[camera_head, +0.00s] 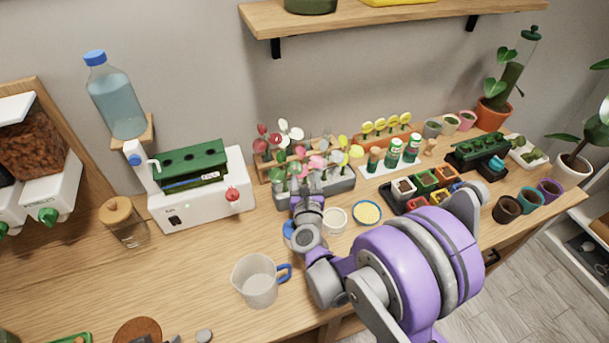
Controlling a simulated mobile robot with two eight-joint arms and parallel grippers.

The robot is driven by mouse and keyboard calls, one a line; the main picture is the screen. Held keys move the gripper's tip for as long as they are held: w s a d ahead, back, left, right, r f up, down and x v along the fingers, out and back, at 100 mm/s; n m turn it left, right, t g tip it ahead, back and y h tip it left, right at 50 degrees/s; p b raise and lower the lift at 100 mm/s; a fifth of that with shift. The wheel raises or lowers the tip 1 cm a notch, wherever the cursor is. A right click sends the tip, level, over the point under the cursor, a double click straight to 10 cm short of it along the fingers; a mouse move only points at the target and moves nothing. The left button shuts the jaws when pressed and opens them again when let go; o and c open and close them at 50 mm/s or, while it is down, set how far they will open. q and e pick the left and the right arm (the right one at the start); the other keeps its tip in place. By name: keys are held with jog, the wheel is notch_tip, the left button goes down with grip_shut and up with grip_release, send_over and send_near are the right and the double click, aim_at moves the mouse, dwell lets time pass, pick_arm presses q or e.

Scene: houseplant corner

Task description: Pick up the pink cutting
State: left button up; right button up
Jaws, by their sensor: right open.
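The pink cutting (316,162) stands among several other cuttings in a grey rack (340,186) on the wooden table. A second pink bloom shows close by at its left. My right gripper (309,186) is open, at the front left of the rack, just below the pink blooms. My own wrist hides most of its fingers, so I cannot tell whether they touch a stem. The lower stem of the pink cutting is hidden or too small to make out. My left gripper is not in view.
A clear jug (257,281) with a blue handle stands left of my right arm. A white machine (202,191) stands at left.

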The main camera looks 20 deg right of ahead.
jog(key=p+x, duration=0.1)
jog(key=x, duration=0.4)
jog(key=shift+f, duration=0.2)
jog(key=shift+s, duration=0.15)
grip_shut()
